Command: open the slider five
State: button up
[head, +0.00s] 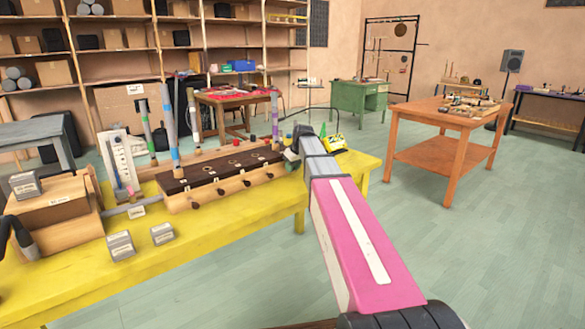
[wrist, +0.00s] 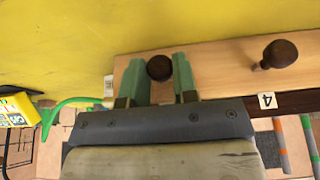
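The wooden slider chest (head: 208,196) with a dark top lies on the yellow table (head: 190,258). Dark round knobs stick out along its front side. My gripper (head: 291,159) is at the chest's right end. In the wrist view my gripper's green fingers (wrist: 159,82) stand on either side of one dark knob (wrist: 159,68), the end knob in that view. The fingers are apart with the knob between them; I cannot tell whether they touch it. The neighbouring knob (wrist: 280,53) has a label "4" (wrist: 266,100) near it. No number for the knob between my fingers is readable.
Two grey blocks (head: 121,246) (head: 162,234) and a wooden box (head: 55,208) stand left on the yellow table. Open floor lies right.

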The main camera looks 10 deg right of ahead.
grip_shut()
jog(key=shift+s+d, duration=0.35)
jog(key=shift+s, duration=0.35)
jog(key=shift+s+d, duration=0.35)
jog(key=shift+s, duration=0.3)
jog(key=o, duration=0.7)
grip_release()
jog(key=shift+o, duration=0.2)
jog(key=shift+r, duration=0.1)
jog(key=v, duration=1)
jog(key=shift+r, duration=0.25)
jog(key=shift+s+d, duration=0.1)
jog(key=shift+s, duration=0.05)
